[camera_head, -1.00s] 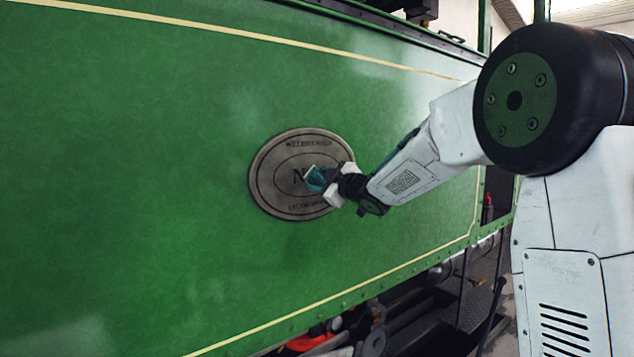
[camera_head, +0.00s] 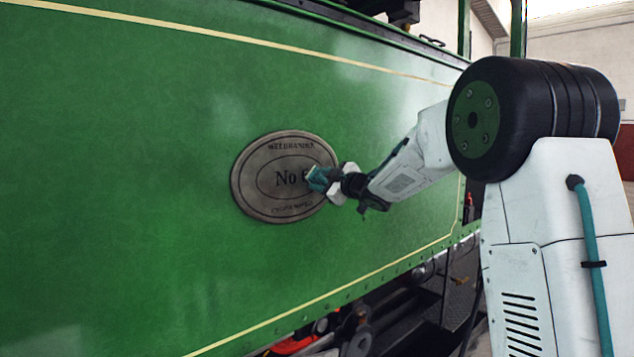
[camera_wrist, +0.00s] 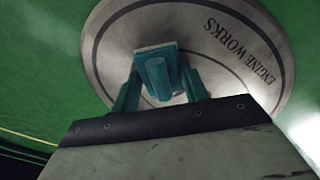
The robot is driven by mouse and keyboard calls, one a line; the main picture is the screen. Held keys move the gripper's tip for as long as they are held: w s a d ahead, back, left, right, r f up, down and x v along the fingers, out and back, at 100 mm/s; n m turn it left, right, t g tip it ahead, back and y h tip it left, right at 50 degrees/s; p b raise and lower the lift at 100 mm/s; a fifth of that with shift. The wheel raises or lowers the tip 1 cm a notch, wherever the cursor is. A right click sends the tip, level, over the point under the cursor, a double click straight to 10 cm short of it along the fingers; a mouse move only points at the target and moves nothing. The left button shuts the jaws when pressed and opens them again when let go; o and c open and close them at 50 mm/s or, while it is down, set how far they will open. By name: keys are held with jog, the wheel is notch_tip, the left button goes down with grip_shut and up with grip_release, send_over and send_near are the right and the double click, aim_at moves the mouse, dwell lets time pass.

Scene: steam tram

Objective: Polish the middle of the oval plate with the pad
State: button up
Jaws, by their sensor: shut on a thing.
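The oval plate (camera_head: 262,180) is grey metal with dark lettering, including "No", and is fixed to the green tram side. In the wrist view the plate (camera_wrist: 235,80) fills the upper part, with "ENGINE WORKS" readable. My gripper (camera_head: 325,180) is in front of the plate's right part and hides some lettering there. In the wrist view its teal fingers (camera_wrist: 158,88) are shut on the pad (camera_wrist: 155,50), a small teal block with a pale edge. The pad (camera_head: 315,176) is over the right side of the inner oval. I cannot tell whether it touches the plate.
The green side panel (camera_head: 130,150) is flat and clear around the plate, with cream lining above and below. A riveted lower edge (camera_head: 350,290) runs diagonally, with dark and red running gear (camera_head: 300,340) under it. An upper rail (camera_head: 400,48) tops the panel.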

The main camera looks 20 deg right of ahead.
aim_at(310, 180)
jog(key=shift+d, duration=0.25)
jog(key=shift+a, duration=0.15)
jog(key=shift+s+a, duration=0.3)
jog(key=shift+a, duration=0.55)
jog(key=shift+s+a, duration=0.3)
jog(key=shift+a, duration=0.5)
jog(key=shift+s+a, duration=0.5)
jog(key=shift+a, duration=1.2)
jog(key=shift+s+a, duration=0.5)
jog(key=shift+a, duration=1.15)
jog(key=shift+s+a, duration=0.5)
jog(key=shift+a, duration=1.2)
jog(key=shift+s, duration=0.2)
jog(key=v, duration=0.5)
jog(key=shift+s+d, duration=0.2)
